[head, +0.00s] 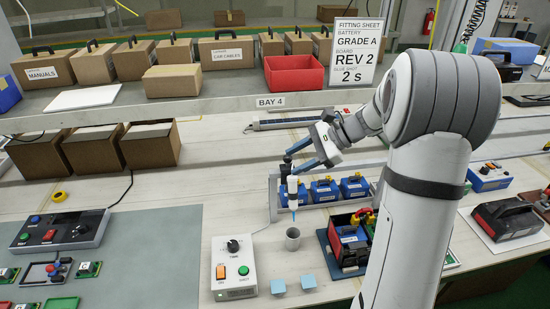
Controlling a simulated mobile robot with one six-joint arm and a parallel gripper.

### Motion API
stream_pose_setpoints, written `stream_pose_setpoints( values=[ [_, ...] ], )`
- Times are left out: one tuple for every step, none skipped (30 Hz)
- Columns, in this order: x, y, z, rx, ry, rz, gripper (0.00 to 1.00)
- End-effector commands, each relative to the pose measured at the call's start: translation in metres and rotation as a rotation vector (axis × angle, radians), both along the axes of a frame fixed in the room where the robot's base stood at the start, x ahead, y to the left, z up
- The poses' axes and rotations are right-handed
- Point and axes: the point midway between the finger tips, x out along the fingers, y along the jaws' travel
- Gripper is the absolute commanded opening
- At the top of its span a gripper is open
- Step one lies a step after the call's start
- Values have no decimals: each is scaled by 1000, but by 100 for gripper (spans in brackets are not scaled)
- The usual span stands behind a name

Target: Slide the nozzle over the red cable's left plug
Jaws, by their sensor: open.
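A white dispenser syringe (292,188) stands upright with its light blue nozzle (294,213) pointing down, above a small grey cup (292,238). My gripper (300,167) is open at the top of the syringe; whether its fingers touch it is too small to tell. A red, black and blue battery unit (350,240) sits on a dark tray to the right of the cup. I cannot make out the red cable or its left plug clearly; part of this area is hidden behind my arm.
A white control box (233,265) with a knob and two buttons stands left of the cup. Blue batteries (324,190) stand in a grey rack behind. Two light blue pads (308,281) lie in front. A shelf with boxes and a red bin (294,75) spans the back.

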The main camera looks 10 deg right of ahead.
Motion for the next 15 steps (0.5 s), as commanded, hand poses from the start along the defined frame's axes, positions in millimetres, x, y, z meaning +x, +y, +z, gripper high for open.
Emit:
stream_pose_setpoints(
  values=[
    [15, -10, -14, 58, 30, -48, 47],
    [22, -15, -17, 90, 45, -73, 47],
    [30, -20, -21, 129, 61, -103, 47],
    [36, -24, -23, 154, 70, -122, 47],
    [41, -28, -26, 176, 80, -137, 47],
    [46, -31, -28, 202, 88, -155, 47],
    [49, -34, -29, 216, 94, -166, 47],
    [52, -36, -30, 229, 99, -176, 47],
    [54, -37, -32, 241, 105, -184, 47],
    [56, -37, -32, 247, 106, -187, 47],
    [57, -36, -33, 253, 107, -190, 47],
    [59, -34, -34, 256, 109, -192, 47],
    [60, -30, -35, 257, 109, -192, 47],
    [60, -27, -36, 258, 111, -191, 47],
    [62, -21, -38, 256, 112, -190, 47]
  ],
)
